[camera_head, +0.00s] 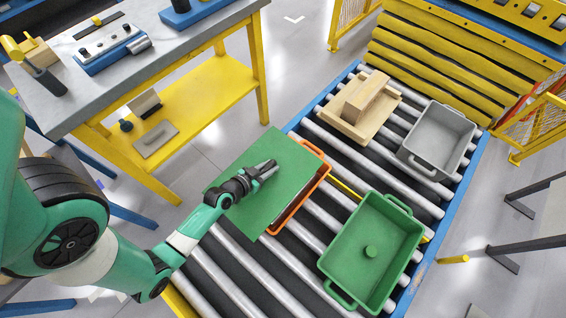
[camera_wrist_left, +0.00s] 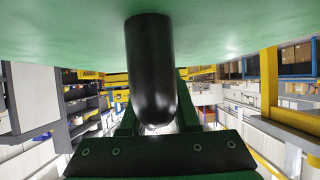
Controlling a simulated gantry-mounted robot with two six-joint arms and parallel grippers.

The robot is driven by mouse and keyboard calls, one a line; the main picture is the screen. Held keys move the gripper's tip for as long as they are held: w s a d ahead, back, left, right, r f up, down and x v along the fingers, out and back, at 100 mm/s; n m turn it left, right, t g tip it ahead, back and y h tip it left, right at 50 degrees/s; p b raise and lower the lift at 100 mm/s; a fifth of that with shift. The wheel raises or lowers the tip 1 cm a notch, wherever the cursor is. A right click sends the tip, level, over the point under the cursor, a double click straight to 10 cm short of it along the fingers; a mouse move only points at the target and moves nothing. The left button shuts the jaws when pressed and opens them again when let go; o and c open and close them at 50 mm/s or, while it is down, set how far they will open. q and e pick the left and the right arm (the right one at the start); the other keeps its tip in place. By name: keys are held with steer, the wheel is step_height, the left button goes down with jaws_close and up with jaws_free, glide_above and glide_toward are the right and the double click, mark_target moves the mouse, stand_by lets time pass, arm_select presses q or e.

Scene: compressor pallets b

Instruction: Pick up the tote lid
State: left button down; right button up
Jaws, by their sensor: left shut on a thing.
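The tote lid (camera_head: 237,170) is a flat green panel, held at a slant at the left side of the roller conveyor. It partly covers an orange tote (camera_head: 314,184), whose right rim shows. I cannot tell whether the lid touches that rim. My left gripper (camera_head: 268,168) is shut on the lid, over its middle in the head view. In the left wrist view the lid (camera_wrist_left: 230,30) fills the top, and a black rounded cylinder (camera_wrist_left: 151,75) stands in front of it between green gripper parts. The exact grip is hidden. My right gripper is not in view.
A green tote (camera_head: 342,240) with a small knob-like thing inside stands right of the orange one. A grey tote (camera_head: 462,137) and a wooden tray (camera_head: 385,112) with a block stand farther back. A workbench (camera_head: 190,42) with a yellow shelf stands at upper left.

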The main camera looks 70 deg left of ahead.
arm_select(q)
steer(key=s, duration=0.2)
steer(key=s+r, duration=0.1)
steer(key=s, duration=0.1)
steer(key=s+r, duration=0.1)
steer(key=s, duration=0.1)
steer(key=shift+s+d+b, duration=0.15)
steer(key=shift+d+b, duration=0.2)
steer(key=shift+d, duration=0.05)
steer(key=shift+s+d+r, duration=0.15)
steer(key=shift+s+r, duration=0.25)
steer(key=shift+s, duration=0.1)
